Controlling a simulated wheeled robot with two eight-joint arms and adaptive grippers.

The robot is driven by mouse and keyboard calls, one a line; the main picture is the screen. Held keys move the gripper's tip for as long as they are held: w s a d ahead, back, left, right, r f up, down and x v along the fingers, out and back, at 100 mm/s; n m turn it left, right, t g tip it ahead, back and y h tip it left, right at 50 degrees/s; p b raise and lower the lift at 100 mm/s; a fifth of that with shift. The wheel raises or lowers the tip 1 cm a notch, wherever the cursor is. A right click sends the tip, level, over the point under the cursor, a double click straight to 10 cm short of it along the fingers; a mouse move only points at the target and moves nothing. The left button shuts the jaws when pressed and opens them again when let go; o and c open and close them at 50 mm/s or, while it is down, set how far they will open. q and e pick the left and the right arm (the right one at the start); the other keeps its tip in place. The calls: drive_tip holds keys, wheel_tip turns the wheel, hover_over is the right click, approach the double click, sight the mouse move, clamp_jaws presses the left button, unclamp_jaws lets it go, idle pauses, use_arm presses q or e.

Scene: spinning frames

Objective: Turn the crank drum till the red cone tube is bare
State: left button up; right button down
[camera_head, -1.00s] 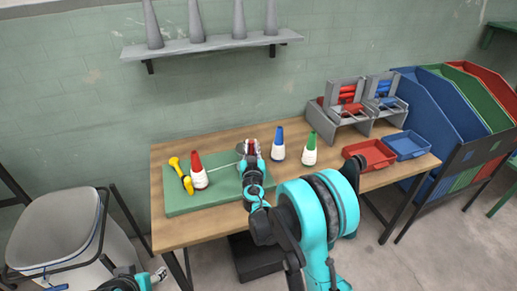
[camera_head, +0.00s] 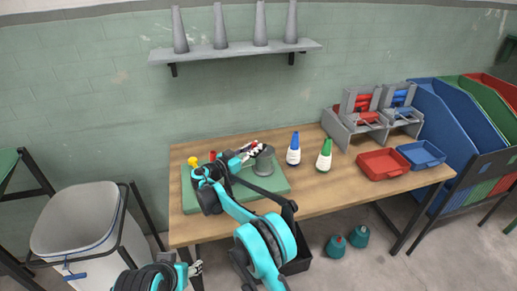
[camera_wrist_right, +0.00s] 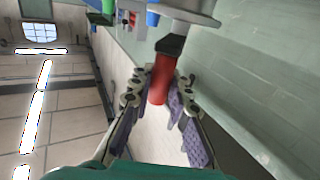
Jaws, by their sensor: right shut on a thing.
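A grey crank drum (camera_head: 263,162) stands on the green board (camera_head: 272,184). My right gripper (camera_head: 250,150) is beside its top, shut on the red crank handle (camera_wrist_right: 160,82), which sits between the finger pads in the right wrist view. The red cone tube (camera_head: 213,155) shows only its tip behind my right arm; the yarn on it is hidden. My left gripper (camera_head: 196,268) is low at the bottom, in front of the table, too small to tell whether open or shut.
A yellow piece (camera_head: 193,161) is at the board's left. A blue cone (camera_head: 294,150) and a green cone (camera_head: 325,154) with white yarn stand right of the board. Red tray (camera_head: 382,164) and blue tray (camera_head: 421,154) lie further right. A bin (camera_head: 75,225) stands left of the table.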

drive_tip(key=shift+w+a+m+g+h, duration=0.2)
drive_tip(key=shift+a+m+g+h, duration=0.1)
drive_tip(key=shift+m+g+h, duration=0.25)
drive_tip(key=c, duration=1.4)
unclamp_jaws()
drive_tip(key=v, duration=1.2)
drive_tip(key=shift+w, duration=0.1)
drive_tip(key=shift+c, duration=0.3)
